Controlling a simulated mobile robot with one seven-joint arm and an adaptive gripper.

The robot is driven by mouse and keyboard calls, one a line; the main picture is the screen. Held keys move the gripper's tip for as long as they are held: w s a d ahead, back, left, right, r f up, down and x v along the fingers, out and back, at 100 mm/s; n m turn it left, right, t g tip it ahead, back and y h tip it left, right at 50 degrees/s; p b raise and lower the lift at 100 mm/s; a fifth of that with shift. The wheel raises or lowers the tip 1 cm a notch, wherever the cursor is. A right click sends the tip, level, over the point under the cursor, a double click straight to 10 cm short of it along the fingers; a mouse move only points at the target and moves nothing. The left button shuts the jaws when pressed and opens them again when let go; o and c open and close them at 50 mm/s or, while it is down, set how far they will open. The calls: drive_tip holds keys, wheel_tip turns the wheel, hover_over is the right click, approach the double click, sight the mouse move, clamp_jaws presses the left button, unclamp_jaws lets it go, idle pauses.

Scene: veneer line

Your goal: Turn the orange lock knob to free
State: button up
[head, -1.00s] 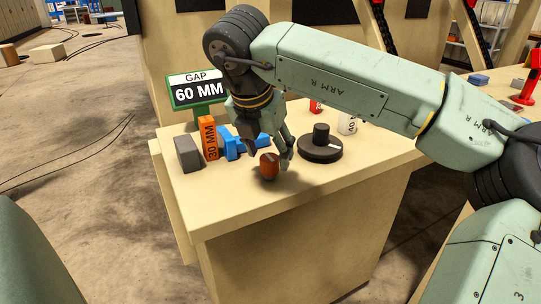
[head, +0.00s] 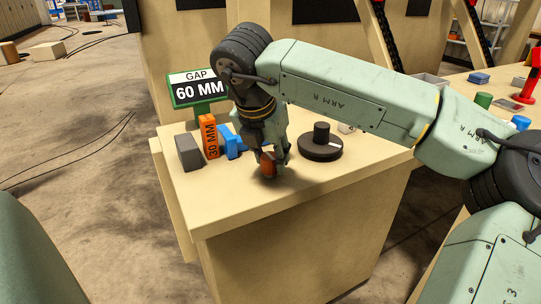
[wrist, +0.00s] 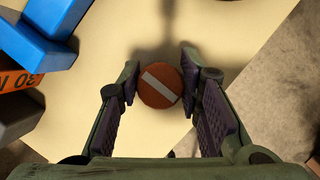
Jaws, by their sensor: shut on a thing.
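The orange lock knob (head: 267,164) is a short round knob near the front edge of the bench top. In the wrist view the knob (wrist: 160,97) lies between my fingertips, and a pale stripe on its top slants from upper left to lower right. My gripper (head: 271,156) points down over it, shut on the knob's sides. In the wrist view my gripper (wrist: 160,84) shows one dark finger pad on each side of the knob. In the head view my fingers hide part of the knob. No free or locked marking is readable.
A black dial (head: 320,146) stands close to the right. An orange 30 MM block (head: 209,137), a grey block (head: 189,153) and blue blocks (head: 230,144) stand to the left. A GAP 60 MM sign (head: 198,88) is behind them. The bench top (head: 225,205) in front is bare.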

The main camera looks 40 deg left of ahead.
drive_tip(key=c, duration=0.4)
drive_tip(key=shift+n, duration=0.3)
drive_tip(key=n+y+b, duration=0.1)
drive_tip(key=n+b, duration=0.1)
drive_tip(key=n, duration=0.1)
drive_tip(key=shift+g+y, duration=0.3)
drive_tip(key=n+g+y, duration=0.1)
drive_tip(key=n, duration=0.4)
drive_tip(key=shift+a+b, duration=0.1)
drive_tip(key=shift+b, duration=0.2)
drive_tip(key=n+g+p, duration=0.1)
drive_tip(key=n, duration=0.1)
drive_tip(key=n+g, duration=0.1)
drive_tip(key=n, duration=0.2)
drive_tip(key=shift+s+r+y+p, duration=0.1)
drive_tip(key=shift+r+y+p, duration=0.05)
drive_tip(key=shift+y+p, duration=0.25)
drive_tip(key=shift+n+g+p, duration=0.85)
drive_tip(key=shift+n+g, duration=0.05)
drive_tip(key=shift+n, duration=1.2)
drive_tip(key=shift+s, duration=0.1)
